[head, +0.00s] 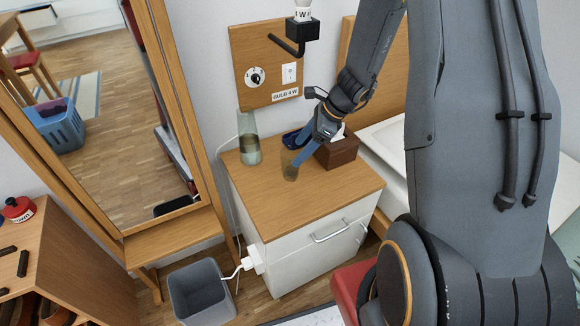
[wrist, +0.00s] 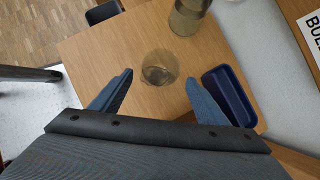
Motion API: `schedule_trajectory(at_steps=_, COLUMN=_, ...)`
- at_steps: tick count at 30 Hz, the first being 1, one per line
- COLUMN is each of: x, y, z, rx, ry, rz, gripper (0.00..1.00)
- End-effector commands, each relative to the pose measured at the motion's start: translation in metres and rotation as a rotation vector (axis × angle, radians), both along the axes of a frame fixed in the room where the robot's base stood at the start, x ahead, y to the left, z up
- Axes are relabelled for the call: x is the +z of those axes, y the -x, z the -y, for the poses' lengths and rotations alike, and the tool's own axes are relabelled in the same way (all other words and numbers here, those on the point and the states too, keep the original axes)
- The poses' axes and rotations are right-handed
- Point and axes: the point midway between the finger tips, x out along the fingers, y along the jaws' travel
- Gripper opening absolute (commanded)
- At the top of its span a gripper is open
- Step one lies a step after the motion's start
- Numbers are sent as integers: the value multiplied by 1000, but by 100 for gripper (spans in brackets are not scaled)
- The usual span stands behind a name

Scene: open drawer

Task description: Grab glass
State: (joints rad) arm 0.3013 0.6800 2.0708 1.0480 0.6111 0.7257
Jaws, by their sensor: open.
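The glass (wrist: 160,68) is a clear, brownish-looking cup standing on the wooden top of the nightstand. In the wrist view it lies between and just beyond the two blue fingertips of my gripper (wrist: 157,88), with a gap on each side. The gripper is open and empty. In the head view the glass (head: 289,166) stands directly by my gripper (head: 300,160), and a blue finger partly overlaps it.
A taller glass bottle or vase (head: 249,138) stands behind left of the glass. The nightstand top (head: 265,200) is clear in front. A mirror (head: 125,100) stands left.

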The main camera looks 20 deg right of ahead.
Motion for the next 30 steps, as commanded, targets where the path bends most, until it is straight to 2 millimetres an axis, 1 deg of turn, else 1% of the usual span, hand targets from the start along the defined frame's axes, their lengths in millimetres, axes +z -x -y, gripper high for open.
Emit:
schedule_trajectory(at_steps=1, x=-6, y=0, z=-4, rx=2, ry=-1, rz=-2, gripper=68)
schedule_trajectory(at_steps=7, x=-23, y=-4, z=-13, rx=5, ry=1, rz=-2, gripper=68)
schedule_trajectory(at_steps=12, x=-45, y=-9, z=-24, rx=6, ry=1, rz=-2, gripper=68)
schedule_trajectory(at_steps=15, x=-54, y=-11, z=-29, rx=7, ry=2, rz=0, gripper=68)
schedule_trajectory(at_steps=18, x=-58, y=-12, z=-31, rx=5, ry=2, rz=0, gripper=68)
schedule_trajectory(at_steps=24, x=-58, y=-13, z=-31, rx=6, ry=3, rz=1, gripper=68)
schedule_trajectory(at_steps=25, x=-58, y=-13, z=-31, rx=6, ry=3, rz=1, gripper=67)
schedule_trajectory(at_steps=26, x=-58, y=-13, z=-31, rx=6, ry=3, rz=1, gripper=62)
schedule_trajectory(at_steps=30, x=-58, y=-12, z=-31, rx=6, ry=3, rz=1, gripper=38)
